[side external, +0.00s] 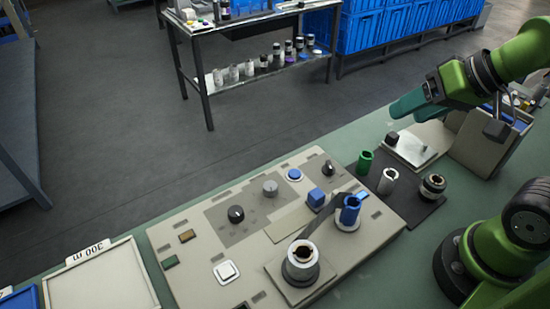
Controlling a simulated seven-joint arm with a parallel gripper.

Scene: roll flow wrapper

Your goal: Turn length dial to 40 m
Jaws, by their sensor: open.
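The control panel (205,262) lies on the green bench in the side external view. It carries a black knob (236,214) at the left, a grey knob (270,188) in the middle and another black knob (328,168) at the upper right. Their scale marks and labels are too small to read, so I cannot tell which is the length dial or its setting. My gripper (408,104) is open, raised above the bench right of the panel and well apart from all three knobs.
A blue roll (350,210) and a larger white and dark roll (300,262) stand on the panel's front right. Green, white and dark cylinders stand on a black mat (411,209). A tray marked 300 m (105,280) is at lower left. Air above the knobs is clear.

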